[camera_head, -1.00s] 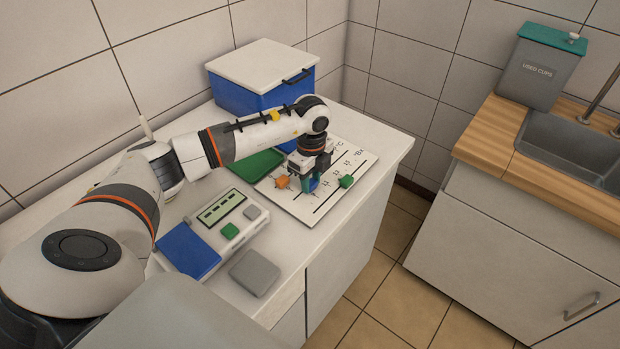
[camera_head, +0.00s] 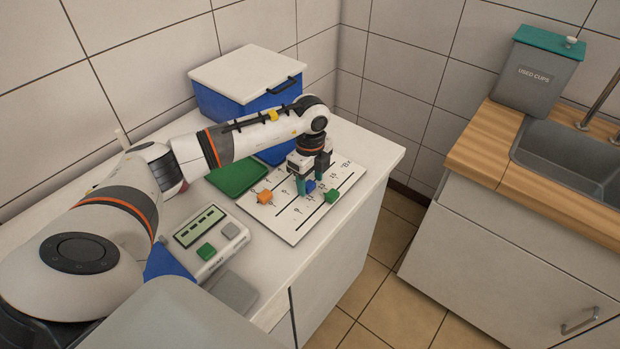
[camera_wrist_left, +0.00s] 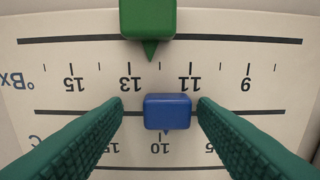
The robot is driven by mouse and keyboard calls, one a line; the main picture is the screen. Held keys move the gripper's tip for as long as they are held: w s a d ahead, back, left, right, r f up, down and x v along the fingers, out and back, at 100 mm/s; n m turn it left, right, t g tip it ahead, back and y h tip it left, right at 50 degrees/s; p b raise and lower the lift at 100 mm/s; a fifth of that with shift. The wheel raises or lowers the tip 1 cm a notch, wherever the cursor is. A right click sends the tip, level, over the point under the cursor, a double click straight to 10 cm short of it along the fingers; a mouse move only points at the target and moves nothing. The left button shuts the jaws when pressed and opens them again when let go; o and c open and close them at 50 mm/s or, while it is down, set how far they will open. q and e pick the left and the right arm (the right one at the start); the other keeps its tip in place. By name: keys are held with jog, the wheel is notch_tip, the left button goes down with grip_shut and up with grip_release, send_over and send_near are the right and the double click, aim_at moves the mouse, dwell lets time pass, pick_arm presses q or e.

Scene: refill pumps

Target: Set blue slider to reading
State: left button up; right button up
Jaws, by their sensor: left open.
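A white scale board (camera_head: 292,232) lies on the counter with an orange slider (camera_head: 264,197), a blue slider (camera_head: 309,186) and a green slider (camera_head: 332,196). My left gripper (camera_head: 311,182) points down over the board at the blue slider. In the left wrist view, the open green fingers (camera_wrist_left: 160,112) stand either side of the blue slider (camera_wrist_left: 167,110), with a gap on both sides. Its pointer is close to the 10 mark on the °C scale. The green slider (camera_wrist_left: 148,18) points between 13 and 11 on the °Bx scale. My right gripper is not in view.
A meter (camera_head: 207,240) with a display, too small to read, and a green and a grey button stands left of the board. A green tray (camera_head: 238,177) and a blue box with white lid (camera_head: 247,75) are behind. A grey cup bin (camera_head: 537,78) stands by the sink.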

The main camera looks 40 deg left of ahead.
aim_at(311, 182)
pick_arm(q)
jog(key=shift+r, duration=0.45)
notch_tip(311, 182, up, 11)
jog(key=b, duration=0.1)
jog(key=shift+b, duration=0.35)
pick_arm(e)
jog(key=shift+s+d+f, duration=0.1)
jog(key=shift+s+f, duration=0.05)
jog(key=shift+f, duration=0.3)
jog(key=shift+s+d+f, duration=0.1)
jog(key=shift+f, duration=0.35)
pick_arm(q)
jog(key=shift+w, duration=0.1)
